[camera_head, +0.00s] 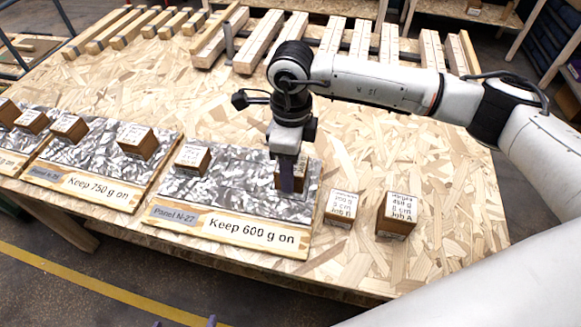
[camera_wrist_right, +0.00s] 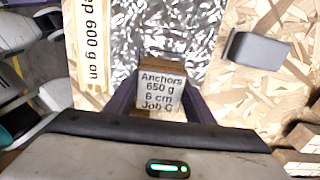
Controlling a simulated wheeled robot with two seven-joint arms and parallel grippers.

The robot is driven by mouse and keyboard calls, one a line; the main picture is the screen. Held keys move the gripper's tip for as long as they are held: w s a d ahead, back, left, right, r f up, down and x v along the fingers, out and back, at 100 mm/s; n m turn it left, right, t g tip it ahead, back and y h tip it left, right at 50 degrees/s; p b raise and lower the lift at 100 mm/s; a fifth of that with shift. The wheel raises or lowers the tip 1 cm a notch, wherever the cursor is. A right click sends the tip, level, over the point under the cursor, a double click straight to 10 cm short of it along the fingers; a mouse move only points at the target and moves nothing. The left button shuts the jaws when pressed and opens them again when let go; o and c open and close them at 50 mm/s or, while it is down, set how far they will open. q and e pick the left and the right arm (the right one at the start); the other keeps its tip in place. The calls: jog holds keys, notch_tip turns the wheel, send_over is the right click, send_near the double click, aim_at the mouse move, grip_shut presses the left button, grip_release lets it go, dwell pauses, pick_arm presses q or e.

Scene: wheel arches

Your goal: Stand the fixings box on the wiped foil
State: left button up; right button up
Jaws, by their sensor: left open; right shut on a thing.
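My right gripper (camera_head: 287,178) points down over the right end of the foil panel (camera_head: 232,199), marked "Panel N-27" and "Keep 600 g on". Another box (camera_head: 192,159) stands on the left of this foil. Two boxes, one marked Job B (camera_head: 341,207) and one marked Job A (camera_head: 398,214), stand on bare board to the right. My left gripper (camera_head: 185,323) barely shows, open, at the bottom edge.
A second foil panel (camera_head: 90,183), marked "Keep 750 g on", lies to the left with boxes on it. Wooden battens (camera_head: 258,42) line the table's back. A grey block (camera_wrist_right: 257,50) lies beside the foil in the right wrist view. The board (camera_head: 440,170) is clear at the right.

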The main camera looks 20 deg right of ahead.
jog(key=shift+f, duration=0.5)
jog(key=shift+f, duration=0.15)
jog(key=o, duration=1.6)
